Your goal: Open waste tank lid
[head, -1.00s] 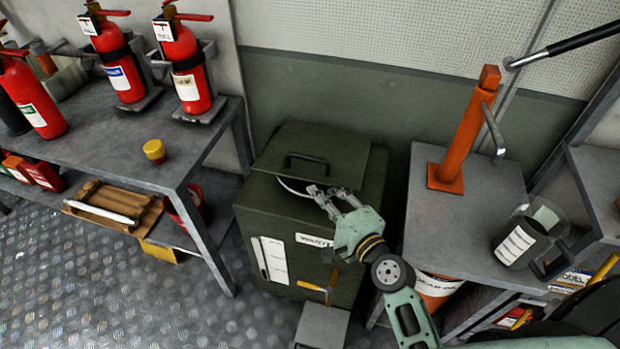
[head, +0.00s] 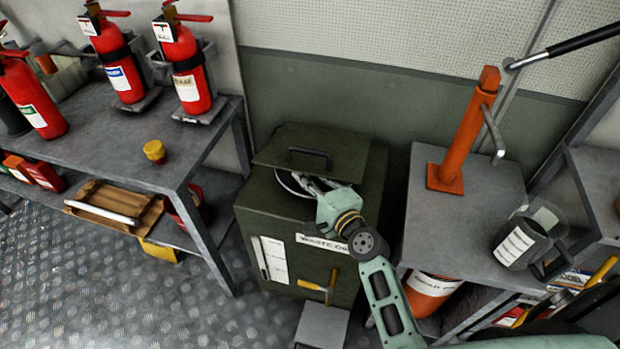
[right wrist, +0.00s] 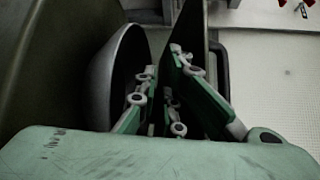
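The dark green waste tank (head: 262,213) stands between the two grey tables, with a "waste oil" label on its front. Its lid (head: 335,148) is partly raised, tilted up at the front, with a black handle (head: 310,155) on top. A round pale-rimmed opening (head: 283,183) shows under the lid's front edge. My right gripper (head: 308,180) is in the gap between opening and lid. In the right wrist view its fingers (right wrist: 162,68) are apart, between the dark round bowl (right wrist: 118,75) and the lid (right wrist: 190,35). Finger contact with the lid is unclear. My left gripper is out of view.
A table (head: 110,140) with red fire extinguishers (head: 188,70) stands left. On the right, a grey table (head: 430,235) carries an orange hand pump (head: 465,135) and a jug (head: 520,243). A grey step (head: 322,325) lies before the tank.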

